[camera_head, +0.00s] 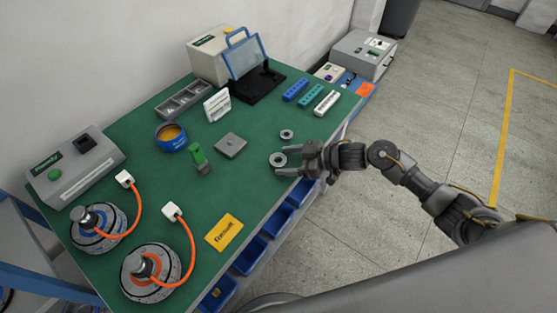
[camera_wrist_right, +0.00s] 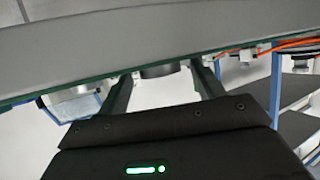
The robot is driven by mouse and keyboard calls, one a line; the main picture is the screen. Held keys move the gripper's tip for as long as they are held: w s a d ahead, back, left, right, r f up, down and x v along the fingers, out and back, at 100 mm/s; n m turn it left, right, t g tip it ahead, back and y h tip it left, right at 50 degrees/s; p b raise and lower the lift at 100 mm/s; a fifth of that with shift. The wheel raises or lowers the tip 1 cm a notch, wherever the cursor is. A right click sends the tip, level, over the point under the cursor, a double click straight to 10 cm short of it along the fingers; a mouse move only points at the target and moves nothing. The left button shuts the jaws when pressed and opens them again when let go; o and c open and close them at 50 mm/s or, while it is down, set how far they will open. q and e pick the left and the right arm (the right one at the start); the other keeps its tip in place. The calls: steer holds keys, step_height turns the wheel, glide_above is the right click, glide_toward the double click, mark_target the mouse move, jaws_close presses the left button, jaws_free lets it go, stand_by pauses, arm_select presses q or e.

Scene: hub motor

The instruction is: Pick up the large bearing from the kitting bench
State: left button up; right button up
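The large bearing (camera_head: 278,159), a metal ring, lies flat on the green kitting bench (camera_head: 245,185) near its right edge. A smaller bearing ring (camera_head: 287,134) lies just beyond it. My right gripper (camera_head: 281,161) reaches in from the right, low at the bench edge, with its fingers on either side of the large bearing. In the right wrist view the gripper (camera_wrist_right: 163,84) is open, and the dark edge of the bearing (camera_wrist_right: 158,70) shows between the fingers with a gap at each side. My left gripper is not in view.
A grey square block (camera_head: 231,145), a green clamp-like part (camera_head: 199,159) and a yellow card (camera_head: 224,232) lie left of the gripper. Two hub motors (camera_head: 150,272) with orange cables stand at the near left. Blue bins (camera_head: 273,221) hang below the bench edge.

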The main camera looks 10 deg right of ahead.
steer(key=c, duration=0.9)
steer(key=shift+c, duration=0.3)
